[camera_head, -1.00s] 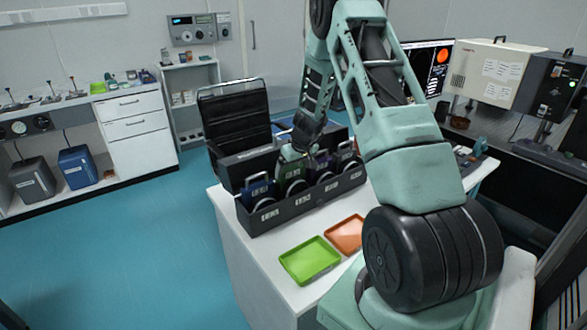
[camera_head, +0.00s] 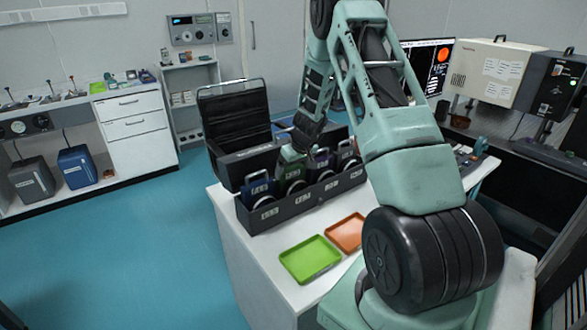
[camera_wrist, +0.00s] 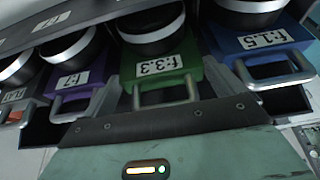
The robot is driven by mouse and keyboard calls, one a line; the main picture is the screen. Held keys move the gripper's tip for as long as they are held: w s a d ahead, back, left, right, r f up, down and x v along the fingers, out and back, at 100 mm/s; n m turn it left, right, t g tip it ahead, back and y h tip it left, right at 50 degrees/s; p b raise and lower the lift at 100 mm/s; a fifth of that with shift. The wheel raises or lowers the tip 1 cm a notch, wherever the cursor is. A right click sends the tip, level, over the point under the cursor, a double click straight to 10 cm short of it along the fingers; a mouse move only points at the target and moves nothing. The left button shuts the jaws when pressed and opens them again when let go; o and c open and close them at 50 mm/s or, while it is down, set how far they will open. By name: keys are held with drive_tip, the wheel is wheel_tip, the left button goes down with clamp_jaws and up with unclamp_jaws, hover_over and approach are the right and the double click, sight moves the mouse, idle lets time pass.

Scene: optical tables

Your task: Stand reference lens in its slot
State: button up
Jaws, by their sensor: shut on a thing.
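A green lens holder labelled f:3.3 (camera_wrist: 160,72) is in the middle of the wrist view, with its metal handle toward me. My gripper (camera_wrist: 158,100) is shut on it, with grey fingers on both sides. In the head view, my gripper (camera_head: 292,157) is over the green holder (camera_head: 294,172) in the long black slotted rack (camera_head: 305,200). I cannot tell how deep the holder sits. A blue holder labelled f:1.5 (camera_wrist: 262,45) is on its right in the wrist view, and a purple one labelled f:7 (camera_wrist: 75,82) on its left. No holder is visibly marked as reference.
A grey holder (camera_wrist: 15,100) is at the wrist view's left edge. An open black case (camera_head: 235,115) stands behind the rack. A green tray (camera_head: 310,260) and an orange tray (camera_head: 346,233) lie in front on the white table (camera_head: 240,235).

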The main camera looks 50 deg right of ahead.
sight(293, 179)
drive_tip(key=shift+f, duration=0.2)
drive_tip(key=o, duration=1.5)
drive_tip(key=shift+r, duration=0.1)
wheel_tip(293, 179, up, 9)
drive_tip(key=p, duration=0.5)
